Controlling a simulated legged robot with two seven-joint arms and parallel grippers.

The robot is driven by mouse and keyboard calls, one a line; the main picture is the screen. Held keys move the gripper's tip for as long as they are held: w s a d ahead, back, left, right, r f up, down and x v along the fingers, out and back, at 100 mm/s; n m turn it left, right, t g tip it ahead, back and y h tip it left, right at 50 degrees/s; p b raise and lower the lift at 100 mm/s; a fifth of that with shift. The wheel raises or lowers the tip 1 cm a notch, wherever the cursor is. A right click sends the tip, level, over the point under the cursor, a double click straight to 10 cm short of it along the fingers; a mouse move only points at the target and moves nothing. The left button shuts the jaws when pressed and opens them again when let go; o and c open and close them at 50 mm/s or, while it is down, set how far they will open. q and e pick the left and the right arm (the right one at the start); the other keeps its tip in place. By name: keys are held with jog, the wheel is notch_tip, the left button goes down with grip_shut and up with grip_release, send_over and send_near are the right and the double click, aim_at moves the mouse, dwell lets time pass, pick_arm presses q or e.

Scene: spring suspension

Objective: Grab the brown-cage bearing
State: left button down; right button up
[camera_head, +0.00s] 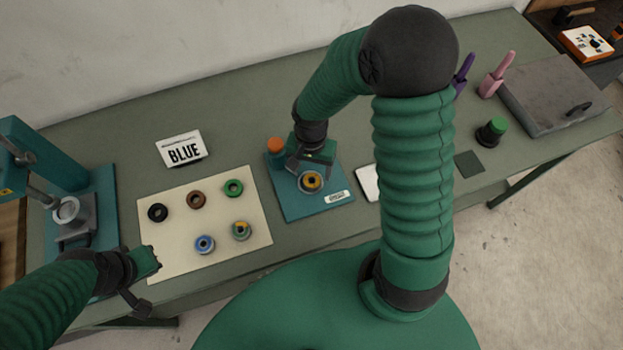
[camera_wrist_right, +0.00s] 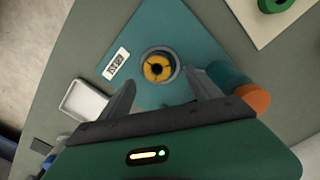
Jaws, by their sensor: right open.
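A brown ring-shaped bearing (camera_head: 196,199) lies on the cream mat (camera_head: 258,232), between a black ring (camera_head: 158,212) and a green ring (camera_head: 233,187). A blue ring part (camera_head: 204,244) and a yellow-and-green one (camera_head: 240,230) lie in front of them. My right gripper (camera_head: 312,165) is open over the teal board (camera_head: 290,205), right of the mat. In the right wrist view its fingers (camera_wrist_right: 160,88) are apart with nothing between them, near a grey round holder with a yellow-orange ring (camera_wrist_right: 157,68). My left gripper (camera_head: 145,280) is at the mat's front-left corner; its opening is unclear.
An orange-topped teal cylinder (camera_head: 276,150) stands on the board beside the right gripper. A white tray (camera_head: 368,182) lies right of the board. A teal press (camera_head: 60,190) stands at far left.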

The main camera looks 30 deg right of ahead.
aim_at(312, 181)
jog(key=f, duration=0.1)
jog(key=a+f, duration=0.1)
jog(key=s+f, duration=0.1)
jog(key=shift+a+f, duration=0.15)
jog(key=shift+f, duration=0.25)
jog(key=shift+w+d+f, duration=0.15)
jog(key=shift+d+f, duration=0.15)
jog(key=shift+d, duration=0.4)
jog(key=c, duration=0.5)
jog(key=shift+a, duration=0.25)
jog(key=c, duration=0.7)
grip_shut()
